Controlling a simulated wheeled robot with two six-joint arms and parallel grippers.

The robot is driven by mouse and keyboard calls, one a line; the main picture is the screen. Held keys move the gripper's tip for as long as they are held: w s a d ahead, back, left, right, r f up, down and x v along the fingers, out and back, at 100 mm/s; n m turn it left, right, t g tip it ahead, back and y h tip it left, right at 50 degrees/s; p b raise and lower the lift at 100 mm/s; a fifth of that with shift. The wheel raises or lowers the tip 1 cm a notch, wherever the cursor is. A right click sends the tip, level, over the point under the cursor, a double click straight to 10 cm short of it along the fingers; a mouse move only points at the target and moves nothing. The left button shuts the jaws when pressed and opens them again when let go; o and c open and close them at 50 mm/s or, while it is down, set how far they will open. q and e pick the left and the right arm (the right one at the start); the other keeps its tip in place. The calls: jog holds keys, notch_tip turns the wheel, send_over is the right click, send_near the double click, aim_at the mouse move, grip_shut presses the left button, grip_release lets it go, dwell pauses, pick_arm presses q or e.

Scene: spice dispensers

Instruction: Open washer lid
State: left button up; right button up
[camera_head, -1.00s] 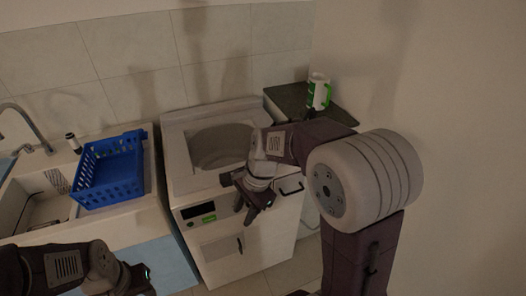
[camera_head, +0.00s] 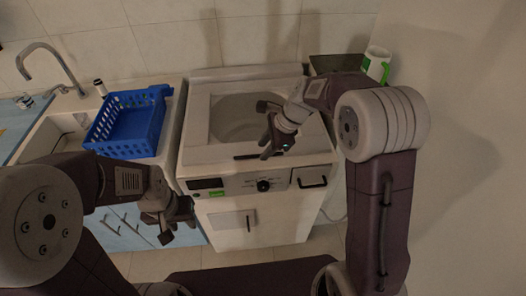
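The white top-loading washer (camera_head: 190,140) stands against the tiled wall. Its lid (camera_head: 197,108) lies flat on top, with a grey oval window (camera_head: 228,118), and appears shut. A dark handle-like strip (camera_head: 245,157) is at the lid's front edge. My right gripper (camera_head: 266,130) is open and empty over the front right of the lid, just right of the strip; contact cannot be told. It hides part of the window. My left gripper (camera_head: 180,222) is in front of the washer's lower left side, holding nothing visible; its fingers look apart.
A blue basket (camera_head: 128,125) sits on the counter beside the sink (camera_head: 50,145), left of the washer. A tap (camera_head: 50,62) rises behind the sink. A wall is close on the right.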

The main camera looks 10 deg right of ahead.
jog(key=shift+s+a+f, duration=0.1)
jog(key=shift+a+f, duration=0.65)
jog(key=shift+a, duration=0.05)
jog(key=shift+d, duration=0.15)
grip_shut()
dwell(0.7)
